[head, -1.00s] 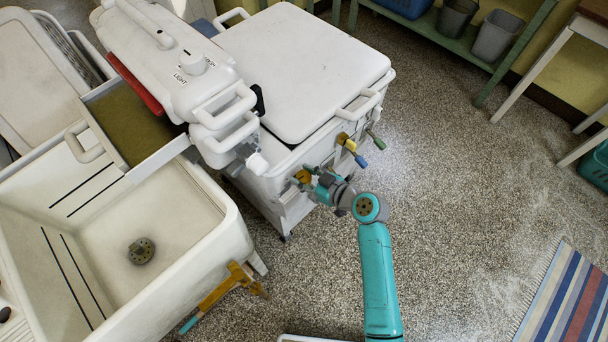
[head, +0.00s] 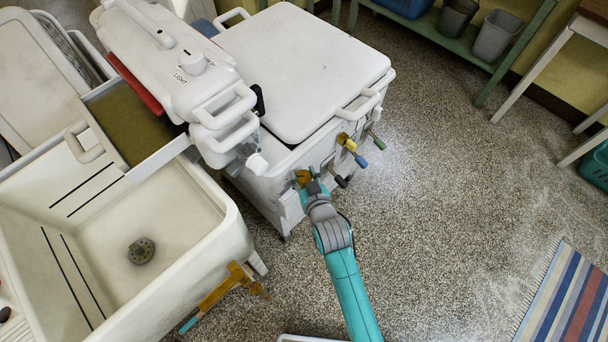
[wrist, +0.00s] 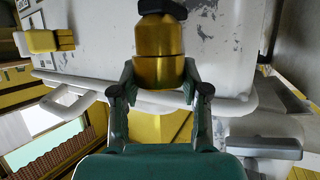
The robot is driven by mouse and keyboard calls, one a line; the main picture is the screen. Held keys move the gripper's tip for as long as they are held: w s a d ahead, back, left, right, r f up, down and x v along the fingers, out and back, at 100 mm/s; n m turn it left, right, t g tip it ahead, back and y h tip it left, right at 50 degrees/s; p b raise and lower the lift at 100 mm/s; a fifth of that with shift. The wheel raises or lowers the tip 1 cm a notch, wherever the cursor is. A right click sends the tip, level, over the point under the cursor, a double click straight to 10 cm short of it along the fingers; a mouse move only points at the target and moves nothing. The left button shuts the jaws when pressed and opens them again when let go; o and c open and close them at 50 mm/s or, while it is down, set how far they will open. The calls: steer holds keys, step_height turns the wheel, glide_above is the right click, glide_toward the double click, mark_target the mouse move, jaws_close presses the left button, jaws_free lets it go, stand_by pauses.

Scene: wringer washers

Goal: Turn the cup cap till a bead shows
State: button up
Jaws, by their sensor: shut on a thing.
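The cup cap (wrist: 158,72) is a brass-coloured, rounded cylinder with a dark piece at its far end. In the wrist view it stands between the fingers of my gripper (wrist: 160,88), which is shut on its near part. I cannot make out a bead on it. In the head view my gripper (head: 312,185) is at the front side of the white washer (head: 300,70), low near its left corner. A bit of brass (head: 302,176) shows beside the fingers there; the rest of the cap is hidden by my gripper.
Levers with yellow, blue and green grips (head: 358,158) stick out of the washer to the right of my gripper. A white sink (head: 225,235) with a brass tap (head: 228,288) stands at the left. The speckled floor (head: 450,210) at the right is clear up to a striped rug (head: 570,305).

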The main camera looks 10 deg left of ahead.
steer(key=shift+a+m+t+h, duration=0.1)
steer(key=shift+m+t+h, duration=0.2)
steer(key=shift+m+h, duration=1.35)
steer(key=shift+a+m+t+h, duration=0.1)
steer(key=shift+m+t+h, duration=0.2)
steer(key=shift+m+h, duration=1.35)
steer(key=shift+d+f+m+g+h, duration=0.1)
steer(key=shift+m+g+h, duration=0.25)
steer(key=shift+m+h, duration=0.65)
steer(key=shift+d+m+g+h, duration=0.1)
steer(key=shift+m+g+h, duration=0.25)
steer(key=shift+m+h, duration=0.65)
steer(key=shift+h, duration=0.5)
steer(key=o, duration=1.2)
steer(key=shift+c, duration=0.2)
steer(key=shift+a, duration=0.1)
